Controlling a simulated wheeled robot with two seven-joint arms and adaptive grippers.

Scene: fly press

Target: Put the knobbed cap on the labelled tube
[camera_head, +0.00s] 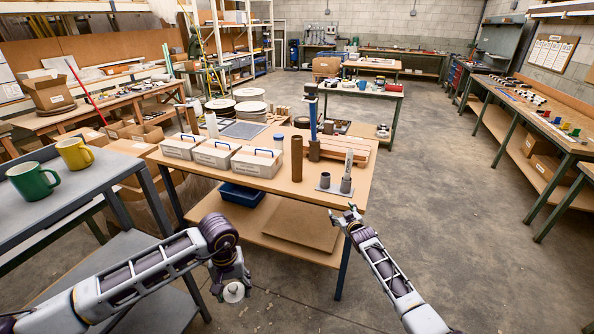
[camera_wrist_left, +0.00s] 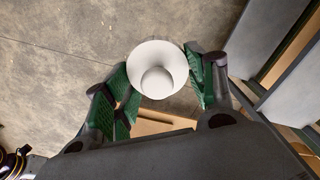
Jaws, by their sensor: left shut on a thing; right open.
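My left gripper (camera_head: 232,280) hangs low at the front, over the floor. It is shut on a white round cap with a knob (camera_head: 233,292). The left wrist view shows the cap (camera_wrist_left: 157,70) between the green finger pads, its knob facing the camera. A pale tube with markings, likely the labelled tube (camera_head: 349,160), stands upright at the right end of the wooden table. It rises from a grey plate, in or behind a dark grey holder. My right gripper (camera_head: 345,213) is open and empty at the table's front right corner. The left gripper is well apart from the tube.
The wooden table (camera_head: 255,181) also carries a brown tube (camera_head: 297,158), a second short grey holder (camera_head: 325,179) and several white boxes with blue handles (camera_head: 257,163). A grey cart at left holds a green mug (camera_head: 33,181) and a yellow mug (camera_head: 75,153). Floor at right is clear.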

